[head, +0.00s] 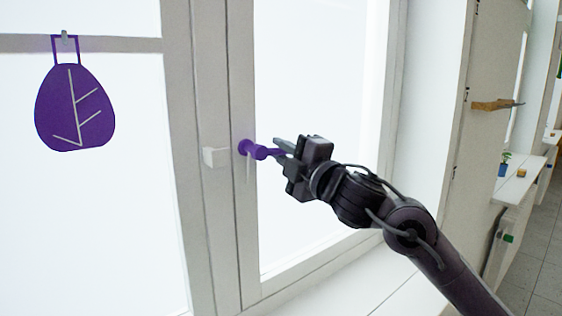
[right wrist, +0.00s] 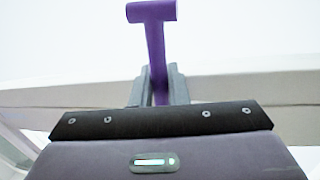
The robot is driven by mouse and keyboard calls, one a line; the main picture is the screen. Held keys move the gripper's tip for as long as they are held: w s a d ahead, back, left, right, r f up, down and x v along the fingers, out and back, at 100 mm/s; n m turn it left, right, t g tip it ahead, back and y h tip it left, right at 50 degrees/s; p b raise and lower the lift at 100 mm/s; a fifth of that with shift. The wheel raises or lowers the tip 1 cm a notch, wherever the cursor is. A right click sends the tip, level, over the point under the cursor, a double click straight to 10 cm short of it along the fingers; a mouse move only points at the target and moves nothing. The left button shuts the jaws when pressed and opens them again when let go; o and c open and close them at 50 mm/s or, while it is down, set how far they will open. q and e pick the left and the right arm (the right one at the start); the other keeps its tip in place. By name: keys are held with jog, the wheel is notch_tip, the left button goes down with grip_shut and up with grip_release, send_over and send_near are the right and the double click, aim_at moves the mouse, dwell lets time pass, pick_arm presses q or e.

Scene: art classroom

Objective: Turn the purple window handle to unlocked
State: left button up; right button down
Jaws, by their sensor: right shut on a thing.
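The purple window handle (head: 258,151) sits on the window frame right of the centre post. Its round base is on the frame, and its lever points to the right, roughly level. My right gripper (head: 281,148) is shut on the lever. In the right wrist view the purple handle (right wrist: 152,42) shows as a T shape, with its stem between the two grey fingers of the gripper (right wrist: 158,90). The fingers hide part of the lever. My left gripper is not in view.
A white block-shaped fitting (head: 215,157) is on the post just left of the handle. A purple leaf-shaped hanging (head: 75,108) is on the left pane. A white sill (head: 345,280) runs below the window. A shelf (head: 520,182) with small items stands at right.

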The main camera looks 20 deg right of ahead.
jog(key=shift+r+n, duration=0.3)
jog(key=shift+n, duration=0.5)
jog(key=shift+y, duration=0.3)
jog(key=c, duration=1.5)
grip_release()
jog(key=shift+s, duration=0.1)
jog(key=shift+s+d+f+b, duration=0.15)
jog(key=shift+s+b, duration=0.1)
jog(key=shift+b, duration=0.15)
jog(key=b+v, duration=0.2)
jog(key=v, duration=0.5)
jog(key=shift+b, duration=0.35)
